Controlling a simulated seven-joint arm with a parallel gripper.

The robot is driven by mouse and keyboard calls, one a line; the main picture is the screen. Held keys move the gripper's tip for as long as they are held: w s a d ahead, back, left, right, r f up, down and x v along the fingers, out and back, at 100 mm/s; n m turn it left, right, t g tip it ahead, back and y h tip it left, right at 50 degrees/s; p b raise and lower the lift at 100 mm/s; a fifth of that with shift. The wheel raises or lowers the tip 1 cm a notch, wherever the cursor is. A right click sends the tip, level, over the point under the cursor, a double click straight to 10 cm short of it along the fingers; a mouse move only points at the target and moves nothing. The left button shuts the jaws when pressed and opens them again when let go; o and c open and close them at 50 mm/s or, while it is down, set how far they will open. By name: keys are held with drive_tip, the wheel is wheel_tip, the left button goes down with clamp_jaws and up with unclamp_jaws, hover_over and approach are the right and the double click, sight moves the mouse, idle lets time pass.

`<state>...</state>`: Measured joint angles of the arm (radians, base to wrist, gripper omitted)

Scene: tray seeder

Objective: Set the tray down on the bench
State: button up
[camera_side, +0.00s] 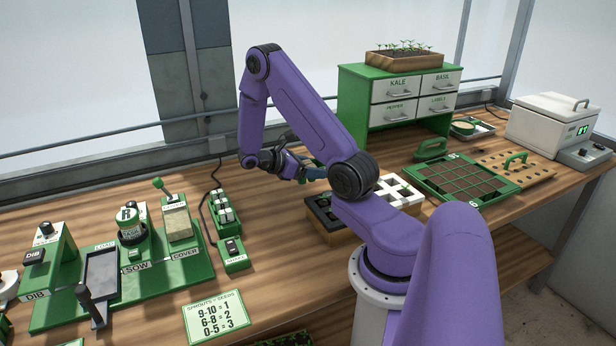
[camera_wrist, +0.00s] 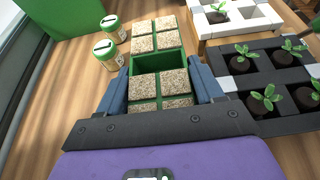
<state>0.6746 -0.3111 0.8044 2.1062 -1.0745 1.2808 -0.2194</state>
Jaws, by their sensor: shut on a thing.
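My gripper (camera_side: 304,170) is over the middle of the wooden bench (camera_side: 275,265). In the wrist view its two blue fingers (camera_wrist: 160,90) stand on either side of a small green tray (camera_wrist: 152,64) and are shut on it. The tray has cells in two columns, most filled to the top with a speckled, grainy material; a wider opening in the middle shows bare green walls. In the side view the tray is mostly hidden by my gripper and arm. I cannot tell whether its underside touches the bench.
A black tray (camera_wrist: 248,68) with seedlings is close on the right, with a white tray (camera_wrist: 262,26) behind it. Two labelled jars (camera_wrist: 109,56) stand on the left. The sowing station (camera_side: 130,290) and sprouts card (camera_side: 217,316) are at left in the side view; a green drawer cabinet (camera_side: 362,112) stands behind.

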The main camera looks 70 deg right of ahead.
drive_tip(key=s+a+r, duration=0.5)
drive_tip(key=s+a, duration=0.1)
drive_tip(key=a, duration=0.2)
drive_tip(key=n+t, duration=1.8)
drive_tip(key=t, duration=0.1)
hover_over(277, 259)
wheel_tip(277, 259, down, 5)
drive_tip(key=shift+f, duration=3.7)
drive_tip(key=o, duration=1.2)
drive_tip(key=shift+f, duration=0.15)
drive_tip(key=shift+o, duration=0.2)
